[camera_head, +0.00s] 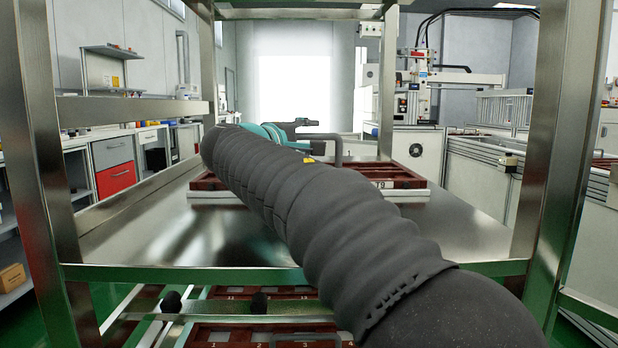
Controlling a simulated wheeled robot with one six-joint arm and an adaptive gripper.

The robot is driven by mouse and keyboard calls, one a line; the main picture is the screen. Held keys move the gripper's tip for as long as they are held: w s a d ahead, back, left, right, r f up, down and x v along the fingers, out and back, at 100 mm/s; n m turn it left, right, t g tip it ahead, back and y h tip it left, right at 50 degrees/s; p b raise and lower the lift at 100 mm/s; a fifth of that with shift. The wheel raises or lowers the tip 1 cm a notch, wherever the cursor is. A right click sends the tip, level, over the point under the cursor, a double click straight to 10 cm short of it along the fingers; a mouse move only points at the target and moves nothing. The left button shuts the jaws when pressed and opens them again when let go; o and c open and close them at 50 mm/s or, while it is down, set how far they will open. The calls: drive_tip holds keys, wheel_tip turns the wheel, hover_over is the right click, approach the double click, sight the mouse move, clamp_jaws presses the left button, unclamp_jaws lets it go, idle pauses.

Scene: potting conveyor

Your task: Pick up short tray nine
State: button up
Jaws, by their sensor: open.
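A dark red-brown tray (401,183) lies on a pale base on the steel shelf in front of me. A mark that looks like "T9" shows at its front right, and a grey bar handle (338,146) rises from it. My arm crosses in front and hides the tray's middle. My gripper (303,124) is at the far end of the arm, above the back of the tray, small and partly hidden by the teal wrist. It is open, and I see nothing in it. The gap between it and the handle cannot be judged.
Steel posts (550,150) and a front rail (180,276) frame the shelf. The shelf plate (190,236) is bare in front of the tray. More brown trays (215,336) with numbered slots lie on a lower level. Cabinets stand left, machinery right.

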drive_tip(key=shift+c, duration=0.3)
clamp_jaws()
drive_tip(key=shift+r, duration=0.1)
